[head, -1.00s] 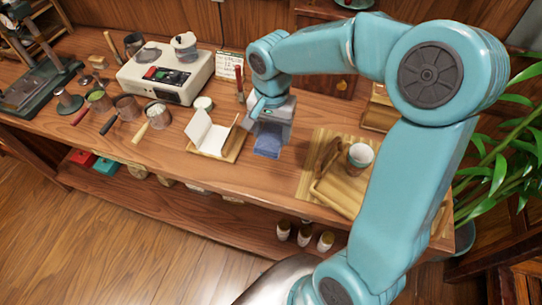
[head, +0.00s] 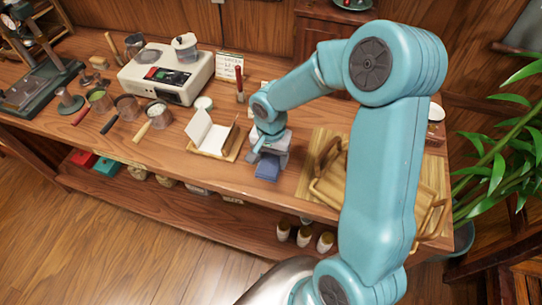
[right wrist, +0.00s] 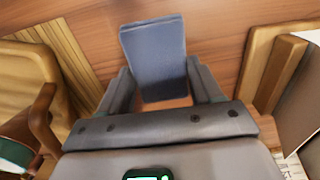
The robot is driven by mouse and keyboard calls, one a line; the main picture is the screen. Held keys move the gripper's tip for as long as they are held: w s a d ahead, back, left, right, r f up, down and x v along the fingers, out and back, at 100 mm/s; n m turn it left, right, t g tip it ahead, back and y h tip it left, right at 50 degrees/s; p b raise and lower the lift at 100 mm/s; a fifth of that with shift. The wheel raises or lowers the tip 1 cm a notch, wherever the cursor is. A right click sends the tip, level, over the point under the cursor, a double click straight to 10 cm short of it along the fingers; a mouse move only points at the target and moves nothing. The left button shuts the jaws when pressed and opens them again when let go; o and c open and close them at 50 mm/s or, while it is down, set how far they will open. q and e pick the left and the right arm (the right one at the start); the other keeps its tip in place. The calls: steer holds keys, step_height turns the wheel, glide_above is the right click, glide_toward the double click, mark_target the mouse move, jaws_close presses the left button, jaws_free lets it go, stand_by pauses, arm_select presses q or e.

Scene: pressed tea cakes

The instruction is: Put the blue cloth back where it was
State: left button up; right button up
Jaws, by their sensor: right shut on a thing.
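The blue cloth (head: 267,171) is a small folded block over the wooden counter (head: 232,178), between the paper holder and the bamboo mat. My right gripper (head: 268,160) points down and is shut on it. In the right wrist view the blue cloth (right wrist: 155,58) stands between the two fingers (right wrist: 163,92), with wood behind it. I cannot tell whether its lower edge touches the counter. My left gripper is not in view.
A wooden holder with white paper (head: 208,135) stands close left of the gripper. A bamboo mat (head: 304,180) with a wooden tray (head: 328,190) lies to the right. Several handled pots and a white scale (head: 165,75) stand further left.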

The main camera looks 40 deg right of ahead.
mark_target(271, 160)
steer(key=shift+f, duration=0.2)
steer(key=o, duration=0.9)
steer(key=shift+d, duration=0.1)
steer(key=shift+o, duration=0.2)
steer(key=shift+r, duration=0.1)
step_height(271, 160, up, 12)
steer(key=shift+r+p, duration=0.15)
steer(key=shift+p, duration=0.15)
